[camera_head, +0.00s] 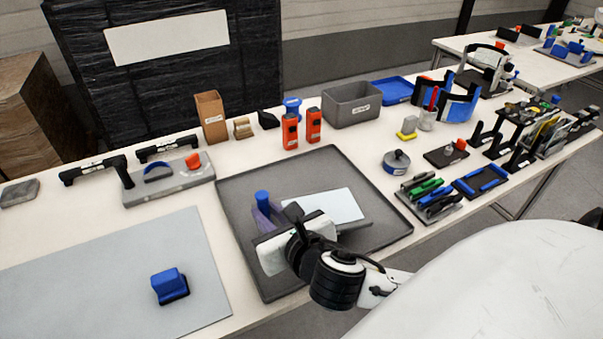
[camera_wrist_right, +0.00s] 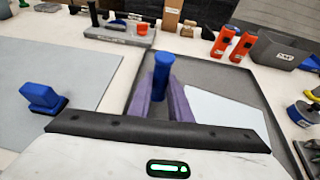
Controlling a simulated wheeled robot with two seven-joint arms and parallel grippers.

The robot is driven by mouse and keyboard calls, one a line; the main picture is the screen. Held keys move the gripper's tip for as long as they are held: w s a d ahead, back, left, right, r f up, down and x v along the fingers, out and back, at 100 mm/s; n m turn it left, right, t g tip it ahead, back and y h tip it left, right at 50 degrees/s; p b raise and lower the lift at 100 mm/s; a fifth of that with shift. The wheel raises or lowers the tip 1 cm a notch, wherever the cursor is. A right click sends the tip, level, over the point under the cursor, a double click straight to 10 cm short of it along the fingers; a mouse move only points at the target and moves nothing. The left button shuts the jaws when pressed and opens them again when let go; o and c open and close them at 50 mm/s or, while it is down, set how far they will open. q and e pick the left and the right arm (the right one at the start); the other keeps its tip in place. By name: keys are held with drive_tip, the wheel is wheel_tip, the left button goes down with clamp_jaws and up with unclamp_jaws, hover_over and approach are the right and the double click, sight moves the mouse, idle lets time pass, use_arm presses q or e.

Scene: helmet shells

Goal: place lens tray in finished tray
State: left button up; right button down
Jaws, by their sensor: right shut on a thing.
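The lens tray (camera_head: 338,205), a flat plate with a pale top and grey edge, is over the middle of the large dark grey finished tray (camera_head: 385,232). A blue upright handle (camera_head: 262,197) shows at its left; the join is hidden. My right gripper (camera_head: 270,216) is over the finished tray, its purple fingers closed around the handle. The wrist view shows the handle (camera_wrist_right: 162,75) between the fingers, with the pale plate (camera_wrist_right: 225,118) to the right. I cannot tell whether the plate touches the finished tray's floor. My left gripper is out of view.
A grey mat (camera_head: 100,275) with a blue block (camera_head: 170,285) lies left of the finished tray. Orange devices (camera_head: 290,131) and a grey bin (camera_head: 352,104) stand behind it. A round tin (camera_head: 396,162) and small tool trays (camera_head: 430,198) lie to the right.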

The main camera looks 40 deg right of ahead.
drive_tip(key=w+d+r+m+h, duration=0.2)
drive_tip(key=w+d+r, duration=0.25)
drive_tip(key=w, duration=0.35)
drive_tip(key=shift+g, duration=0.3)
drive_tip(key=f, duration=0.3)
drive_tip(key=f+b, duration=0.1)
drive_tip(key=f, duration=0.5)
drive_tip(key=shift+d+f, duration=0.35)
drive_tip(key=shift+w, duration=0.1)
drive_tip(key=c, duration=1.6)
unclamp_jaws()
drive_tip(key=shift+f, duration=0.1)
drive_tip(key=shift+c, duration=0.2)
